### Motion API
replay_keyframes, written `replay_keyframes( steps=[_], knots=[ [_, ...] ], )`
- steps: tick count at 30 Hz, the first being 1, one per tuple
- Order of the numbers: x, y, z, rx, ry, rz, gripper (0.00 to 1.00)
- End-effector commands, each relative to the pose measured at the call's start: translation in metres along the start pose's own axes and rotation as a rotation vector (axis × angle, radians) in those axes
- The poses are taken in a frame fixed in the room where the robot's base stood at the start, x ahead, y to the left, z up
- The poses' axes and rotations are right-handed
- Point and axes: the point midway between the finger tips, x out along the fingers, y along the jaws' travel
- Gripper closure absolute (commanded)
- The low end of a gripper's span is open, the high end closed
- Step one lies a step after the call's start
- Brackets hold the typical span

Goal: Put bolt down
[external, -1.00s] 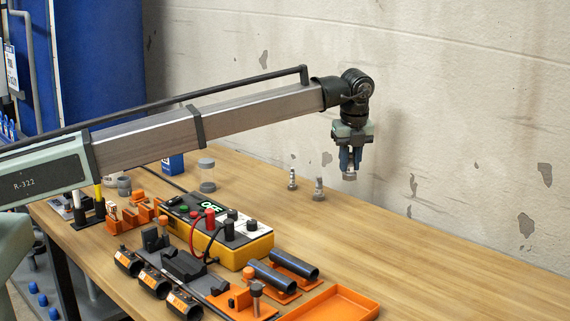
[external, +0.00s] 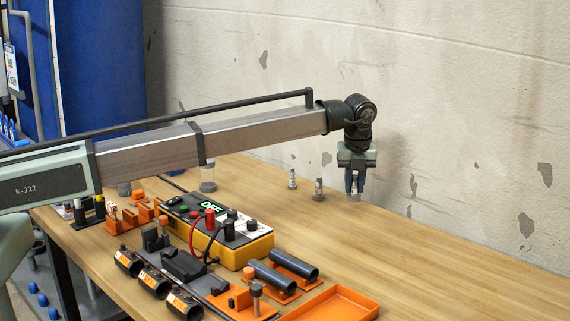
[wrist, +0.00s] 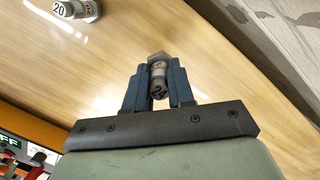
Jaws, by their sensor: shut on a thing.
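My gripper (external: 355,186) is low over the back right of the wooden table, to the right of two standing bolts. It is shut on a grey bolt (wrist: 158,80), which sits between the blue fingers in the wrist view. One standing bolt (external: 319,190) is close by and another (external: 292,179) is farther left.
A standing bolt marked 20 (wrist: 77,9) shows in the wrist view. A yellow multimeter (external: 225,237), dark pipes (external: 295,264) and an orange tray (external: 335,305) are toward the front. The wall (external: 460,130) rises close behind. The table right of my gripper is clear.

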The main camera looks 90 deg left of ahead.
Motion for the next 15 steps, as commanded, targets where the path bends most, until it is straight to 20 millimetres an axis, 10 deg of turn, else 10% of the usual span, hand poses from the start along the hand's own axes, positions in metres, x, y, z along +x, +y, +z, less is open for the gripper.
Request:
replay_keyframes(
  steps=[15],
  knots=[
    [0.035,0.0,-0.005,-0.001,-0.001,-0.001,1.0]
  ],
)
